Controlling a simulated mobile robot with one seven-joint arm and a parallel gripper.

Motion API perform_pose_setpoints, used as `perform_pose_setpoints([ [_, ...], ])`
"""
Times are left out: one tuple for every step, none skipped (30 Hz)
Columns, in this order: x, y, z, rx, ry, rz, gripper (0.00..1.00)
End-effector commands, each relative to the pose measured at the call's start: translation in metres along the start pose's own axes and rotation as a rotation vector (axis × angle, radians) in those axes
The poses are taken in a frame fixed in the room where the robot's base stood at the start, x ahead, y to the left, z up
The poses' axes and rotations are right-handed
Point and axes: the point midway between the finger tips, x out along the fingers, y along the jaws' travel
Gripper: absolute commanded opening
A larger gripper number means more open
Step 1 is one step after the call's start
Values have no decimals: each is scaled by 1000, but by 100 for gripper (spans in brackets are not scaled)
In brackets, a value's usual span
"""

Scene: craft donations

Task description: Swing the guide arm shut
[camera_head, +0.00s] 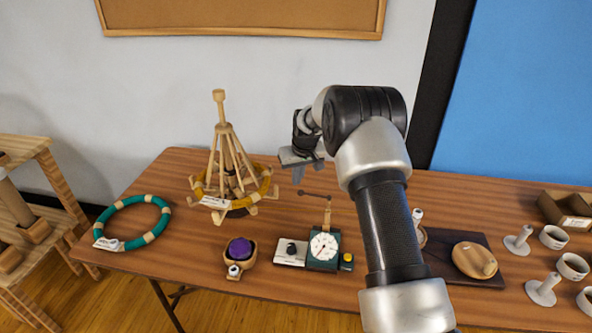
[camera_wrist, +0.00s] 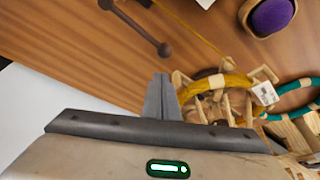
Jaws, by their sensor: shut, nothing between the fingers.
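The guide arm seems to be the thin dark rod with a knob at its end (camera_head: 313,194), on top of a wooden post (camera_head: 327,213) at the back of the green dial device (camera_head: 323,262). In the wrist view the dark rod (camera_wrist: 137,28) with round ends lies at the top, sticking out over the bare table. My gripper (camera_head: 298,173) is shut and empty, above and behind the rod in the head view. Its closed fingers (camera_wrist: 162,98) point toward the rod in the wrist view, apart from it.
A wooden spindle frame with a yellow ring (camera_head: 228,180) stands left of my gripper. A teal ring (camera_head: 132,222) lies farther left. A purple cushion in a wooden holder (camera_head: 239,249) sits left of the dial device. A dark board with a round wooden piece (camera_head: 474,260) lies right.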

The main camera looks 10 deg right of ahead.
Motion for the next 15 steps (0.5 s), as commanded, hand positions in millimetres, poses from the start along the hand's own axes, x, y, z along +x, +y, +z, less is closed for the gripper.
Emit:
perform_pose_setpoints([
  [-1, 0, 6, 0, -3, -1, 0],
  [-2, 0, 8, 0, -2, -1, 0],
  [-2, 0, 12, 0, -2, -1, 0],
  [-2, 0, 13, 0, -2, -1, 0],
  [-2, -1, 16, 0, -2, -1, 0],
  [-2, -1, 17, 1, -2, -1, 0],
  [-3, -1, 18, 1, -1, -1, 0],
  [-3, -1, 19, 1, -1, -1, 0],
  [-3, -1, 20, 1, -1, -1, 0],
  [-3, -1, 20, 1, -1, -1, 0],
  [-3, -1, 20, 0, -1, -1, 0],
  [-3, -1, 20, 0, -1, -1, 0],
  [-3, 0, 20, 0, -1, -1, 0],
  [-3, 0, 20, 0, -1, -1, 0],
  [-3, 0, 20, 0, -1, -1, 0],
])
